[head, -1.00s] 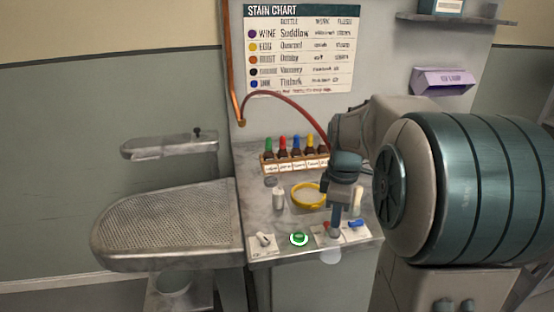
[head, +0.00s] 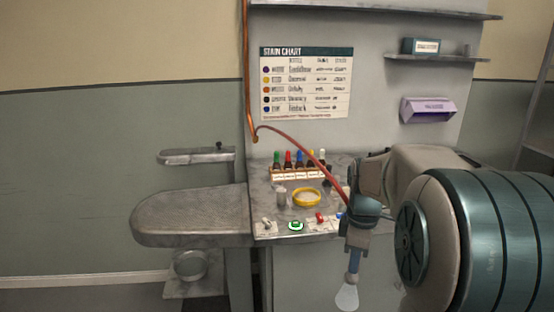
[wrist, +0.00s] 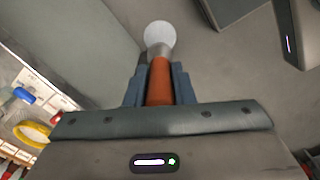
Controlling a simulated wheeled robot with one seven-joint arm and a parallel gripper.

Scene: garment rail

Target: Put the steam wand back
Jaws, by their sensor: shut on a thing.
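My gripper (head: 355,238) is shut on the steam wand (head: 347,296), which hangs head-down in front of the worktop's front edge, at its right part. In the wrist view, the wand's orange-red grip (wrist: 160,82) sits between my two fingers (wrist: 160,90), and its pale round head (wrist: 160,36) points away from me. A red hose (head: 310,155) arcs from the copper pipe (head: 247,75) on the back panel to my gripper. My arm hides the right part of the worktop, and I cannot make out a holder for the wand.
The worktop (head: 262,205) bears a rack of bottles (head: 298,174), a yellow-rimmed dish (head: 306,197), a green-ringed button (head: 296,226) and a red-tipped switch (head: 320,217). An ironing board (head: 190,215) juts out left. A purple box (head: 428,110) hangs at right.

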